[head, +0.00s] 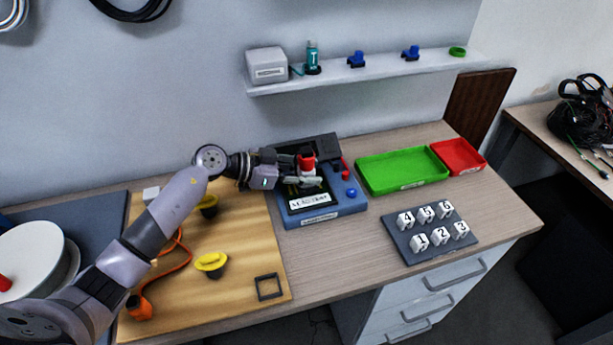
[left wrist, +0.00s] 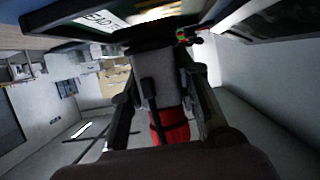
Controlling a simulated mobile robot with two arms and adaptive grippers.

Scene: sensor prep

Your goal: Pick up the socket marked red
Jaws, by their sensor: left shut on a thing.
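The socket marked red (head: 306,160) shows as a red and dark piece at my left gripper (head: 304,178), over the blue tester unit (head: 290,218). My left gripper is shut on it. In the left wrist view the socket (left wrist: 172,127) has a grey body and a red band, and sits between the two fingers of the left gripper (left wrist: 163,95). The fingers and arm hide part of the tester. Whether the socket touches the tester is hard to tell. My right gripper is not in view.
A green tray (head: 403,186) and a red tray (head: 478,169) lie right of the tester. A grey board (head: 456,245) holds several numbered white blocks. Yellow-topped pieces (head: 211,262) and an orange cable lie on the wooden board at left. A shelf (head: 380,75) hangs above.

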